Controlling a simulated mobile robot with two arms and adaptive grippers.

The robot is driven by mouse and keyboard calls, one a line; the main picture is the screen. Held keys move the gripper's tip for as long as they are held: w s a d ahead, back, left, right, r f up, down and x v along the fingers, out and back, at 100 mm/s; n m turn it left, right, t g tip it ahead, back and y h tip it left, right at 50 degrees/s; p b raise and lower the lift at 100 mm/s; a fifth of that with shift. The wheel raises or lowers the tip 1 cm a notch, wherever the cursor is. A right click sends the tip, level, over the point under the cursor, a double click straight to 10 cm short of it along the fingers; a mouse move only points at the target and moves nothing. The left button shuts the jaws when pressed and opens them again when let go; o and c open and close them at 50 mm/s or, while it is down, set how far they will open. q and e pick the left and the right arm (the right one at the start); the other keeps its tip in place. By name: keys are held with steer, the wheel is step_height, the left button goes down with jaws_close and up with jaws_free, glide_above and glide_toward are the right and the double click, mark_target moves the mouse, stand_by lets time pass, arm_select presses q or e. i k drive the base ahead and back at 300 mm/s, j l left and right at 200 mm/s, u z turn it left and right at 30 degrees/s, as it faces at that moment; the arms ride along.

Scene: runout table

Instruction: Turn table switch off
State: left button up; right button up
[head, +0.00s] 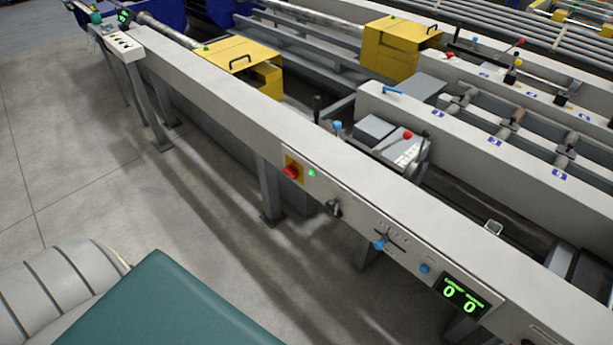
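The runout table (215,92) runs diagonally from upper left to lower right as a long pale grey beam. On its near side face is a red rotary switch (291,171) on a yellow plate. A small green light (311,173) glows right beside it. A black knob (334,208), a blue lever knob (380,244) and a blue button (424,268) sit farther right on the same panel. A black display (461,296) there shows green zeros. Neither of my grippers is in view.
Two yellow housings (236,66) (398,47) stand on the machinery behind the beam. A control box (123,43) on a post is at upper left. My own teal and grey body parts fill the lower left. Bare concrete floor (95,160) lies between them and the table.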

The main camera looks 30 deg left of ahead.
mark_target(291, 171)
steer(key=j+z, duration=0.4)
steer(key=j, duration=0.2)
steer(key=j+z, duration=0.35)
steer(key=j, duration=0.25)
